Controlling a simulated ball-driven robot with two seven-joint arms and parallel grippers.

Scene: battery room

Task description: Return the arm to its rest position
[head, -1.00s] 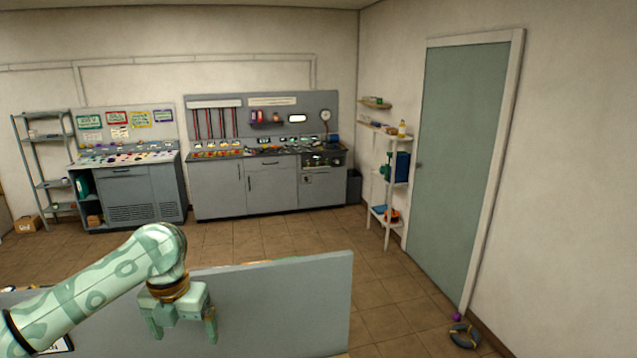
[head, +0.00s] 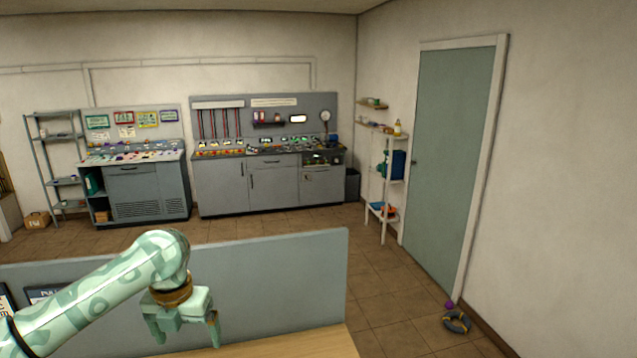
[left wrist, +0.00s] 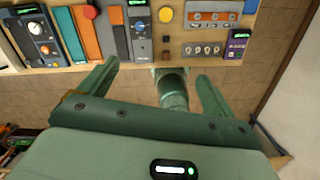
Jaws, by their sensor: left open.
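My left arm (head: 110,284), pale green and patterned, reaches in from the left edge in the head view. It bends down at its end to my left gripper (head: 186,336), which hangs in front of a grey upright panel. The gripper's fingers are apart with nothing between them. In the left wrist view the two dark green fingers of the left gripper (left wrist: 158,76) are spread wide and hold nothing.
The grey panel (head: 270,270) stands at the back of a wooden desk top (head: 300,343). The wrist view shows a board with several devices (left wrist: 140,30). Beyond are a control cabinet (head: 275,185), a white shelf (head: 384,205), a door (head: 450,165) and a ring (head: 456,322) on open floor.

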